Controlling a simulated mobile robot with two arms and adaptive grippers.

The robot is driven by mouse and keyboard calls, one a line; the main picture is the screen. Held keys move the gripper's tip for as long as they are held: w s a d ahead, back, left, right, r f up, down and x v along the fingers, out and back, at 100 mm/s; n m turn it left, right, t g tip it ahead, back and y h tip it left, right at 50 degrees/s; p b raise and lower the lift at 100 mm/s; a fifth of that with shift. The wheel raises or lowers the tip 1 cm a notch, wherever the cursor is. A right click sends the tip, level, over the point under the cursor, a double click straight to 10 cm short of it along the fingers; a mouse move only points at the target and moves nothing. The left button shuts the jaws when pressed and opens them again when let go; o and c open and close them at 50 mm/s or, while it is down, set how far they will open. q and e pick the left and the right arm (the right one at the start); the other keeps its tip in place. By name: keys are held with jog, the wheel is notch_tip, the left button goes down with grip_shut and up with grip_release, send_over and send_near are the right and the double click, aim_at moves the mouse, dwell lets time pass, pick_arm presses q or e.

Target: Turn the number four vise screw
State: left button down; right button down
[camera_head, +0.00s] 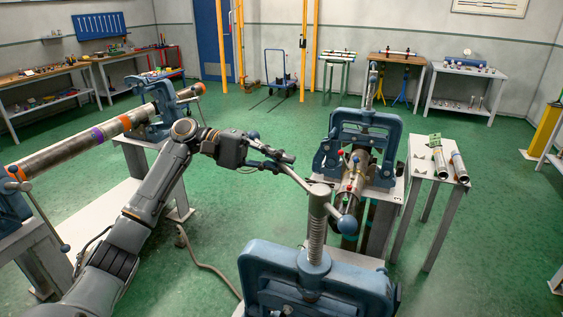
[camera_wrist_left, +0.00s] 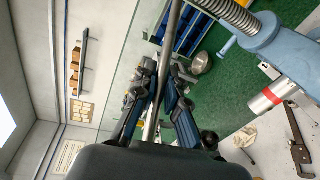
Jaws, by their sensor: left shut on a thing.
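A blue pipe vise (camera_head: 290,275) stands in the near foreground of the head view. Its threaded screw (camera_head: 317,238) rises upright, with a slanting handle bar (camera_head: 300,181) through its head. The bar has a blue ball at each end. My left gripper (camera_head: 282,160) is shut on the bar's far-left part, between the screw head and the far ball. In the left wrist view the bar (camera_wrist_left: 172,45) runs between the two fingers of my left gripper (camera_wrist_left: 160,82). A threaded screw (camera_wrist_left: 232,14) shows at upper right there. My right gripper is not in view.
Another blue vise (camera_head: 372,135) stands beyond with a pipe (camera_head: 347,180) in it. A long pipe (camera_head: 75,144) lies across vises at left. A small table (camera_head: 443,170) with short pipes is at right. Green floor (camera_head: 490,230) is open at right.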

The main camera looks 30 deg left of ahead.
pick_arm(q)
jog(key=shift+r, duration=0.2)
jog(key=c, duration=1.4)
grip_release()
jog(key=shift+w, duration=0.1)
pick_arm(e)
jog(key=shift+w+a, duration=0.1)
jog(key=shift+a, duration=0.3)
pick_arm(q)
jog(key=shift+f, duration=0.1)
jog(key=shift+a, duration=0.45)
jog(key=v, duration=1.1)
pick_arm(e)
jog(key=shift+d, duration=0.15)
